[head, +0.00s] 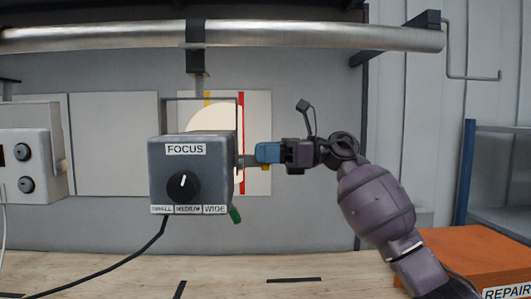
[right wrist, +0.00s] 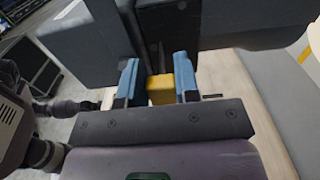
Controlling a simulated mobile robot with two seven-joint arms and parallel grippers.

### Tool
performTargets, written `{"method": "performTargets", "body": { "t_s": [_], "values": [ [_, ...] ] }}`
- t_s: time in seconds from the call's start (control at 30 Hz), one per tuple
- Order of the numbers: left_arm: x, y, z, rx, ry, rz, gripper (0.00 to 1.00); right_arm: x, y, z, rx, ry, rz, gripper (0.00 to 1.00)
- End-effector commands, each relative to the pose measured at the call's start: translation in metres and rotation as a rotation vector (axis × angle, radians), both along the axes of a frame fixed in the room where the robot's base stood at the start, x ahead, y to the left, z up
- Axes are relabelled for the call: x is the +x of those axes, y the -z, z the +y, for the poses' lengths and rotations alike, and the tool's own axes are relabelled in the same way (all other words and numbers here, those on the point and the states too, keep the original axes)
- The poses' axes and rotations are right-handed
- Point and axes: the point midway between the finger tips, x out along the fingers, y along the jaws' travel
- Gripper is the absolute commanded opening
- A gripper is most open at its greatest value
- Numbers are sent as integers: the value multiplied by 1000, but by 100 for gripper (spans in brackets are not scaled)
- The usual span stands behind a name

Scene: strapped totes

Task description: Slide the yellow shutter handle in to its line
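The yellow shutter handle (right wrist: 160,90) shows between the blue fingertips of my right gripper (right wrist: 157,82) in the right wrist view. A dark gap shows on its left side, so I cannot tell whether both fingers touch it. In the head view my right gripper (head: 268,152) is at the right side of the grey FOCUS lamp box (head: 182,166), and its blue fingertip hides most of the handle. My left gripper is out of view.
The lamp box hangs from a metal pipe (head: 290,38). A green tab (head: 235,214) and a black cable (head: 150,247) hang at its underside. A white control box (head: 30,160) is at the left. An orange REPAIR box (head: 470,256) stands at the lower right. The bench (head: 230,275) below is mostly clear.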

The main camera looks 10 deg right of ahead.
Motion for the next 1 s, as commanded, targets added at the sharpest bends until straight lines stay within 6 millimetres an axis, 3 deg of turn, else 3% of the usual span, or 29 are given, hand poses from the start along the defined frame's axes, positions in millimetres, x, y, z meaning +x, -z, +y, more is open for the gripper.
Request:
{"method": "performTargets", "body": {
  "t_s": [0.03, 0.13, 0.33, 0.6, 0.83, 0.87, 1.0],
  "values": [
    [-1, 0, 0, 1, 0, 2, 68, 0, 0, 0, 0, 0, 0, 14],
    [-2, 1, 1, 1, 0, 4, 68, 0, 0, 0, 0, 0, 0, 0],
    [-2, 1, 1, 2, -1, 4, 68, 1, 0, 3, 0, -1, 0, 0],
    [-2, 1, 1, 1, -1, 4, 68, 7, 0, 36, 0, 1, 0, 0],
    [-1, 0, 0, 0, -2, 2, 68, 8, 0, 36, 0, 1, 0, 0],
    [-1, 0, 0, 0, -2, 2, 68, 8, 0, 36, 0, 1, 0, 31],
    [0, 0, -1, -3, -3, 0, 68, 8, 0, 36, 0, 1, 0, 52]
  ]
}}
